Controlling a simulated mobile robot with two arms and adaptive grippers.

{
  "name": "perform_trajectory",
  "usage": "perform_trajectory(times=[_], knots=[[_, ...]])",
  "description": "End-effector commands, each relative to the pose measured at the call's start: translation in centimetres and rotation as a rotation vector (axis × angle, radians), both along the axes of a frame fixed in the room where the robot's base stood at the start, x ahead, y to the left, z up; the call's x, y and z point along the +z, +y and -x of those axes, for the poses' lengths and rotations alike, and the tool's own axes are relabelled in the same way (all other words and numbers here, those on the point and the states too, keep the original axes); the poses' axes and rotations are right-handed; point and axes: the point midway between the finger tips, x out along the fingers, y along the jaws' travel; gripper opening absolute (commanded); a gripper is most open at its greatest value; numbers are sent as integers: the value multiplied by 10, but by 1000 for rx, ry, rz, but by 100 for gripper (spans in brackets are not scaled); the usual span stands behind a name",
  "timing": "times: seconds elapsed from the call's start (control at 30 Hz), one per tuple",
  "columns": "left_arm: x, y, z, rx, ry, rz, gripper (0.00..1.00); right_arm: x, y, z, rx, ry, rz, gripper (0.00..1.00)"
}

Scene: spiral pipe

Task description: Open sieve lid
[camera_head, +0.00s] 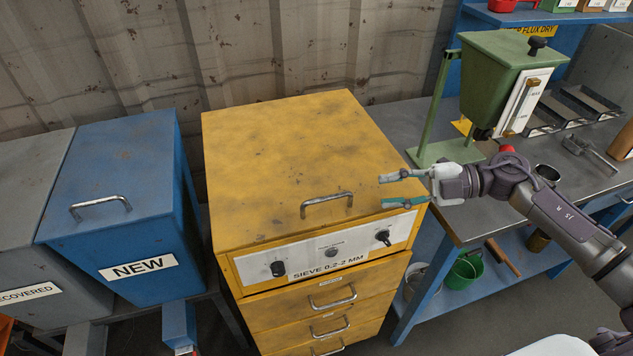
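The yellow sieve cabinet (280,262) stands in the middle of the head view, with a "SIEVE 0.2-2 MM" panel on its front. Its flat yellow lid (290,150) is closed. A grey bar handle (326,203) sits near the lid's front edge. My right gripper (392,191) comes in from the right, with its fingers apart and nothing between them. It is over the lid's right front corner, to the right of the handle and apart from it. My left gripper is not in view.
A blue bin (112,180) marked "NEW" and a grey bin (30,170) stand to the left. On the right, a workbench (400,120) carries a green hopper (495,85), trays and tools. A corrugated wall (280,50) stands behind the cabinet.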

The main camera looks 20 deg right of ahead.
Motion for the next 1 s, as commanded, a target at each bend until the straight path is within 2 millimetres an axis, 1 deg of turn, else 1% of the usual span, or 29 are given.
perform_trajectory(times=[0.17, 0.3, 0.4, 0.57, 0.7, 0.8, 1.0], knots=[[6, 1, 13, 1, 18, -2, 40, -1, 17, -5, 3, 0, -5, 36], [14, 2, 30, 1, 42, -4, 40, -5, 44, -14, 2, -1, -8, 36], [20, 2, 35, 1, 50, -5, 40, -10, 64, -21, 1, -1, -7, 36], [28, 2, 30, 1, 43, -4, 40, -18, 94, -31, 0, 0, -5, 36], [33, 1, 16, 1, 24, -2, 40, -24, 113, -37, -1, 0, -5, 36], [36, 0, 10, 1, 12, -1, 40, -27, 122, -40, -1, 1, -3, 36], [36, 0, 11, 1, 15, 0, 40, -29, 127, -42, -2, 1, -1, 36]])
